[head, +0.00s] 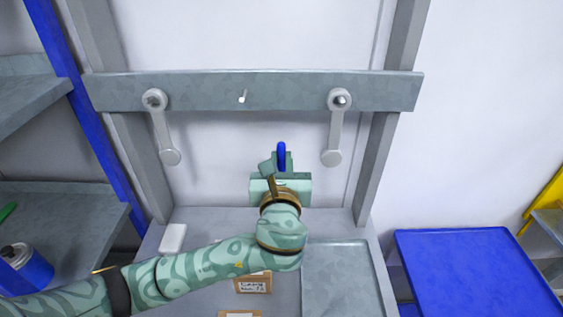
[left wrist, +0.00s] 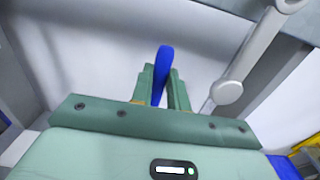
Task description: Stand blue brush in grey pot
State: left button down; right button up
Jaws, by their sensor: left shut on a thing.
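The blue brush (head: 281,152) is in my left gripper (head: 280,163); its rounded blue end sticks out past the fingers in the head view. In the left wrist view the blue brush (left wrist: 162,65) stands between the two green fingers of the left gripper (left wrist: 160,88), which are shut on it, a little tilted. The rest of the brush is hidden by the gripper. The gripper is held above the bench, in front of the wall and below the grey rail. I cannot make out a grey pot in either view. My right gripper is not in view.
The grey rail (head: 210,92) carries two hanging grey agitators (head: 162,125) (head: 335,125) and a bare peg (head: 242,97). The bench holds a white block (head: 173,238), labelled cards (head: 253,283) and a grey tray (head: 345,243).

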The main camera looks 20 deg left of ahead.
pick_arm(q)
jog(key=shift+w+f+b, duration=0.15)
jog(key=shift+f+b, duration=0.25)
jog(key=shift+f, duration=0.25)
jog(key=shift+f+b, duration=0.6)
jog(key=shift+b, duration=0.2)
notch_tip(320, 180, down, 3)
jog(key=b, duration=0.4)
jog(key=shift+f, duration=0.25)
jog(key=shift+f+b, duration=0.9)
jog(key=shift+f, duration=2.25)
jog(key=c, duration=1.3)
grip_release()
